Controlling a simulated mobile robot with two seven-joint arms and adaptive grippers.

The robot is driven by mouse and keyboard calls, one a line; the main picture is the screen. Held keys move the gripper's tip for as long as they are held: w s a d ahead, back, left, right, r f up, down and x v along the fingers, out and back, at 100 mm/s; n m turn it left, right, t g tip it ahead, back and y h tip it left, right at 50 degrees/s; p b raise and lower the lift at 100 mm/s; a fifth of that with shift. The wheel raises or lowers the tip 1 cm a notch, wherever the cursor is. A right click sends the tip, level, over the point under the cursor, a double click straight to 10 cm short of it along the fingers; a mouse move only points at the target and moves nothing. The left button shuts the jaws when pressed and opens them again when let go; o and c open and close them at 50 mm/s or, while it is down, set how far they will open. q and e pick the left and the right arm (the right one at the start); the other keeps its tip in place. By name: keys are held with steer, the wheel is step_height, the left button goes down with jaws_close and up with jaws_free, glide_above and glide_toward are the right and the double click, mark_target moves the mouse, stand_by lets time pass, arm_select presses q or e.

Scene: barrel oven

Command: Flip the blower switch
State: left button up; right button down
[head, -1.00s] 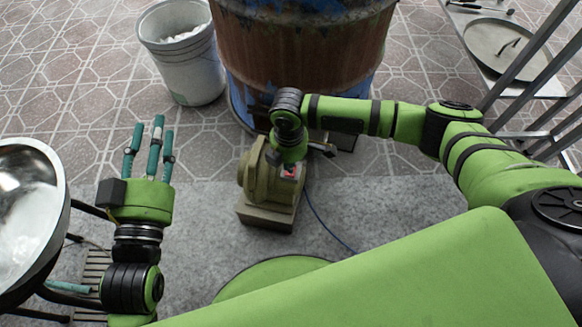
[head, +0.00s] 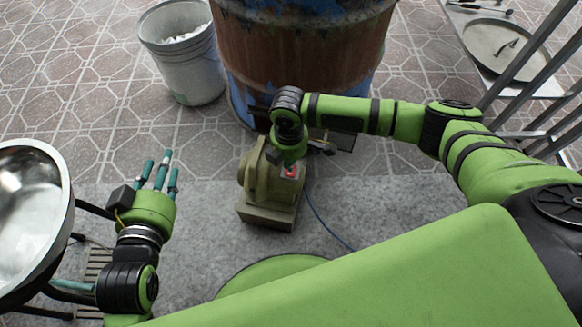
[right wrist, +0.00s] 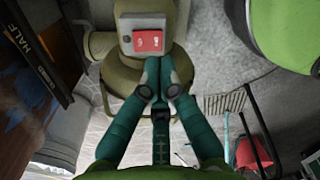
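The beige blower (head: 262,185) stands on the grey slab in front of the rusty barrel oven. Its red switch (head: 289,172) sits on a small box on the blower's right side. In the right wrist view the red switch (right wrist: 148,40) shows clearly on its grey plate. My right gripper (head: 289,161) is just above the switch, its fingers pointing down. In the right wrist view its fingertips (right wrist: 158,75) are together and empty, just below the switch in the picture; I cannot tell if they touch the box. My left gripper (head: 160,170) is open and empty, left of the blower.
The barrel oven (head: 300,55) stands behind the blower, with a white bucket (head: 182,55) to its left. A metal bowl (head: 30,215) is at the far left. A blue cable (head: 328,228) runs along the floor. A side shelf (head: 505,50) is at the upper right.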

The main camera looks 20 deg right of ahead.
steer(key=shift+r+p, duration=0.35)
steer(key=shift+p, duration=0.05)
steer(key=shift+r+p, duration=0.3)
steer(key=shift+p, duration=0.1)
steer(key=shift+r+p, duration=0.3)
steer(key=shift+p, duration=0.05)
steer(key=shift+r+p, duration=0.3)
steer(key=shift+p, duration=0.1)
arm_select(q)
steer(key=s+a+f+g+y, duration=0.1)
steer(key=s+a+f+g, duration=0.2)
steer(key=s+f+g, duration=0.2)
steer(key=s+a+f+n+g+y, duration=0.1)
steer(key=s+a+f+g+y, duration=0.1)
steer(key=s+f+g, duration=0.3)
steer(key=s+a+f, duration=0.1)
steer(key=s+f, duration=0.1)
steer(key=s, duration=0.1)
steer(key=shift+s+a+g, duration=0.3)
steer(key=shift+s+a, duration=0.05)
steer(key=shift+s, duration=0.05)
